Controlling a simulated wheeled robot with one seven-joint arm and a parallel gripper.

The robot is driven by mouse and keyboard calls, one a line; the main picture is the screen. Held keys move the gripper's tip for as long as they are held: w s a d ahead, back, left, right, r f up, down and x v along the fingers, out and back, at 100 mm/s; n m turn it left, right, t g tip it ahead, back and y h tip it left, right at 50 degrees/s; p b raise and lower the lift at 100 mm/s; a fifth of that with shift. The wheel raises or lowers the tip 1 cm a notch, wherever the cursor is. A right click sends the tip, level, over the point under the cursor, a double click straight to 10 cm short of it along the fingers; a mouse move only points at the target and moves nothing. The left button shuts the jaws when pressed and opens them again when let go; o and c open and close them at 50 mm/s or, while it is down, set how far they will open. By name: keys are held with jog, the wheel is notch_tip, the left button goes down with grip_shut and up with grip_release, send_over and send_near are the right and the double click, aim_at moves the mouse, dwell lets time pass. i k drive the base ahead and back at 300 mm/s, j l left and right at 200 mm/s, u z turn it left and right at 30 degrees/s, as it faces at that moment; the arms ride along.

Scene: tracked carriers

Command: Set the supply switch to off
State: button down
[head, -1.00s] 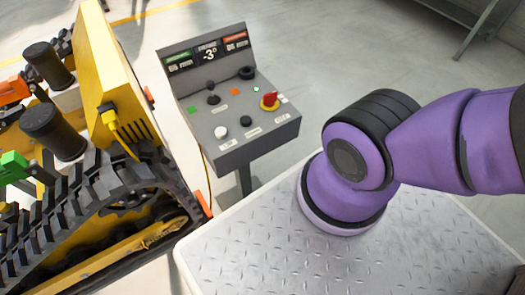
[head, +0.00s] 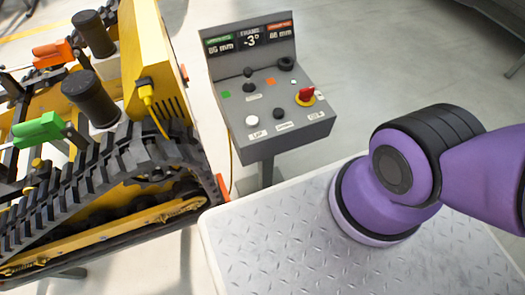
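A grey control console (head: 300,128) stands on a post at the upper middle of the head view. On its right side is a red knob (head: 306,95) on a round yellow base, which looks like a supply switch. Its label is too small to read, and I cannot tell its setting. The panel also has a white button (head: 252,121), a black button (head: 279,114), a small black joystick (head: 249,84) and a black dial (head: 286,63). My gripper is outside the view; only my purple arm shows at the right, apart from the console.
A yellow tracked carrier (head: 155,65) with a black track, a green handle (head: 38,130) and an orange handle (head: 52,52) stands left of the console. A display (head: 249,40) at the console's back reads -3° in the middle. Open floor (head: 390,60) lies right of the console.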

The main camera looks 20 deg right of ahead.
aim_at(305, 94)
jog(key=j+z, duration=0.15)
jog(key=z, duration=0.25)
jog(key=k+j+z, duration=0.1)
jog(key=z, duration=0.25)
jog(key=j+z, duration=0.2)
jog(key=z, duration=0.2)
jog(key=k+l, duration=0.05)
